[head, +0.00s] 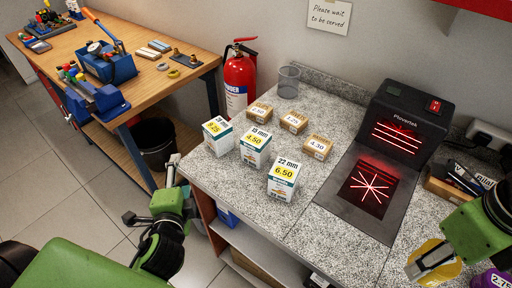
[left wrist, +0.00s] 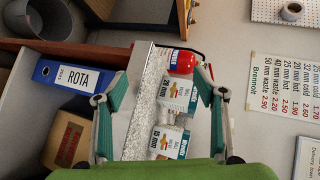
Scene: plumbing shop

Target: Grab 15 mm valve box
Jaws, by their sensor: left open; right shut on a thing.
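The 15 mm valve box (head: 255,147), white and teal with a yellow 4.50 label, stands upright on the speckled counter, between two similar boxes. In the left wrist view the 15 mm box (left wrist: 168,142) shows low between my fingers, below the 28 mm box (left wrist: 179,92). My left gripper (head: 152,188) is open and empty, just off the counter's left edge, apart from the boxes. My right gripper (head: 432,262) is shut on a yellow thing (head: 440,277) at the lower right, partly cut off by the frame.
The 22 mm box (head: 282,180) stands nearer and to the right; another white-teal box (head: 217,136) stands left. Small brown boxes (head: 293,121) stand behind. A black scanner (head: 405,125) with red light stands right. A clear cup (head: 288,82) and fire extinguisher (head: 238,78) are behind.

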